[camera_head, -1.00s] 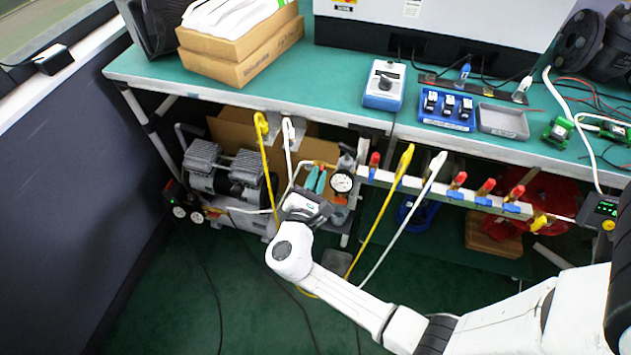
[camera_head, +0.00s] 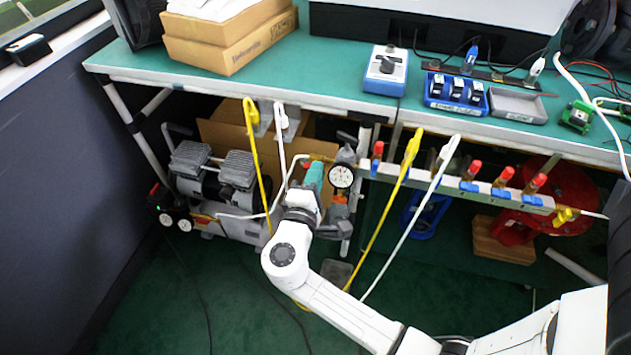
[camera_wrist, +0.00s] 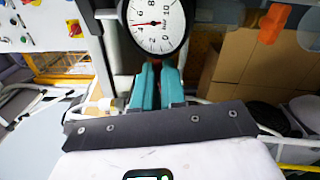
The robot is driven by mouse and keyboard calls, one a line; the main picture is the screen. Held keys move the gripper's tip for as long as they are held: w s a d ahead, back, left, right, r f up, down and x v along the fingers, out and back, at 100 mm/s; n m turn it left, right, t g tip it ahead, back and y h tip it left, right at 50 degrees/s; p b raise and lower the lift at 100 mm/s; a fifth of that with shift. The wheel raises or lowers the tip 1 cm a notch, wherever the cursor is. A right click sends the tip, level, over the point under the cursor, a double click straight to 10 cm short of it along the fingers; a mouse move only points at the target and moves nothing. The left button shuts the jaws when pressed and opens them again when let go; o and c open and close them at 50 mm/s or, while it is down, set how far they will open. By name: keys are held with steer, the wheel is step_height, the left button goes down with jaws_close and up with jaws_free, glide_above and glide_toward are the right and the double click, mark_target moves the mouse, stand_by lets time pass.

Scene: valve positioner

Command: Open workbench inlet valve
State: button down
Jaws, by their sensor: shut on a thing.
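My gripper (camera_head: 313,174) is under the front edge of the workbench, with teal fingers pointing up beside a round pressure gauge (camera_head: 341,177). In the wrist view the fingers (camera_wrist: 160,84) are close together just below the gauge (camera_wrist: 153,22). They are shut on a small part there, which appears to be the inlet valve's handle. The fingers hide most of that part, so its angle cannot be told. An orange part (camera_wrist: 272,22) stands apart from the fingers, to the right of the gauge in the wrist view.
A yellow hose (camera_head: 257,165) and a white hose (camera_head: 283,150) hang close to my gripper on the left. A compressor (camera_head: 215,185) stands behind them. A manifold with red-handled valves (camera_head: 455,185) runs to the right. The green floor (camera_head: 140,310) at lower left is mostly clear.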

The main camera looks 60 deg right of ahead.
steer(key=shift+f+m+b, duration=0.2)
steer(key=shift+m+b, duration=0.75)
steer(key=shift+m, duration=0.25)
steer(key=c, duration=1.2)
jaws_free()
steer(key=p+v, duration=0.1)
steer(key=v, duration=1)
steer(key=shift+d+r, duration=0.1)
